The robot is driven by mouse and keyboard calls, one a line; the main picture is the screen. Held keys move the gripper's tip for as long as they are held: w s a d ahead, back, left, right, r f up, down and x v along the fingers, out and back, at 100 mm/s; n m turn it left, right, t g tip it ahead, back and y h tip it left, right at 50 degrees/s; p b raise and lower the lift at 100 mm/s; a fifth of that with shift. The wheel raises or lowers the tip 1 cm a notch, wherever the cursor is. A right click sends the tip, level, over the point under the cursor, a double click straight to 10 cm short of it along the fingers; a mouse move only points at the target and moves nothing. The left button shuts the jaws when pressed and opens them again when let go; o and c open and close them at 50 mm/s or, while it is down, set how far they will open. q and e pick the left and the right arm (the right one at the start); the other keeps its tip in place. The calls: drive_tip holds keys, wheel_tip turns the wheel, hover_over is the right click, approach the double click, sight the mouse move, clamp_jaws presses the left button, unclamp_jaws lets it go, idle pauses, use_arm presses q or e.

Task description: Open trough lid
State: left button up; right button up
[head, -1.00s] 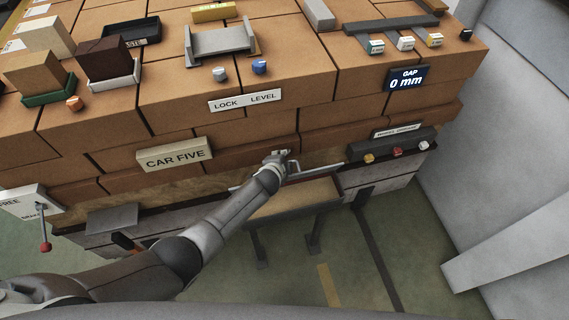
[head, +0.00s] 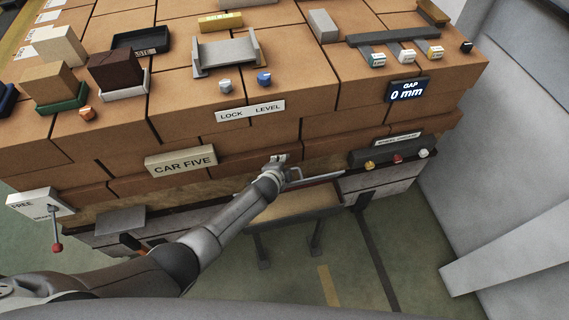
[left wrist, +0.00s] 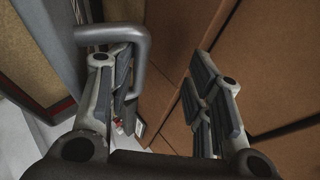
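The trough (head: 300,206) is below the brick car's front edge, its tan surface showing between dark legs. A grey bar handle (head: 312,180) and a thin dark-red edge run above it; I take these as part of the lid, whose angle I cannot tell. My left gripper (head: 278,160) is beside the handle's left end, close to the brick face. In the left wrist view my left gripper (left wrist: 160,100) is open, with a wide gap between its fingers. The grey U-shaped handle (left wrist: 140,45) is by the left finger; contact cannot be told. My right gripper is out of view.
The brick stack (head: 250,140) rises close behind the gripper. A button panel (head: 393,157) is to the right, and a red-knobbed lever (head: 56,246) is at the left. Grey blocks (head: 500,200) stand at the far right. Green floor (head: 390,260) is open in front.

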use_arm(q)
drive_tip(key=r, duration=0.1)
drive_tip(key=r+p, duration=0.1)
drive_tip(key=a+r+p, duration=0.1)
drive_tip(key=shift+w+r, duration=0.3)
drive_tip(key=shift+s+a+r+p, duration=0.5)
drive_tip(key=shift+s+r+p, duration=0.15)
drive_tip(key=shift+p, duration=0.15)
drive_tip(key=shift+s+a+r+p, duration=0.1)
drive_tip(key=shift+s+r+p, duration=0.25)
drive_tip(key=shift+r, duration=0.4)
drive_tip(key=shift+s+a+r, duration=0.15)
drive_tip(key=shift+s+r, duration=0.05)
drive_tip(key=shift+r, duration=0.3)
drive_tip(key=shift+s+a+r, duration=0.15)
drive_tip(key=shift+s+r, duration=0.05)
drive_tip(key=shift+r, duration=0.3)
drive_tip(key=v, duration=1.2)
